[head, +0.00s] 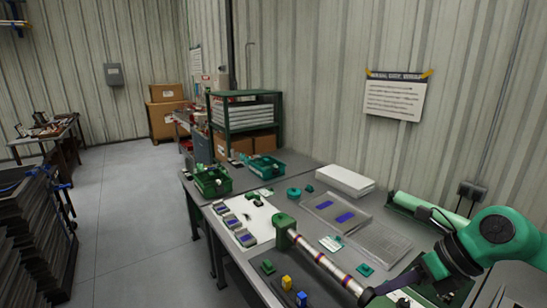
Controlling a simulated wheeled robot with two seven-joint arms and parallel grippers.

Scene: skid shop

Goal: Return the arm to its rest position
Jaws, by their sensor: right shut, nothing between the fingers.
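My right arm, green and black, comes in from the right edge. My right gripper (370,297) is low in the head view, right of the middle, over the near part of the workbench (312,272). Its dark fingers are shut and nothing shows between them. They appear close to the lower end of a banded white and brown rod (322,262); I cannot tell whether they touch it. My left gripper is not in view.
A green block (283,228) stands at the rod's far end. Small green, yellow (287,282) and blue pieces lie left of the rod. Clear trays (378,244) and a white box (344,181) lie behind. Green bins (212,181) stand farther back.

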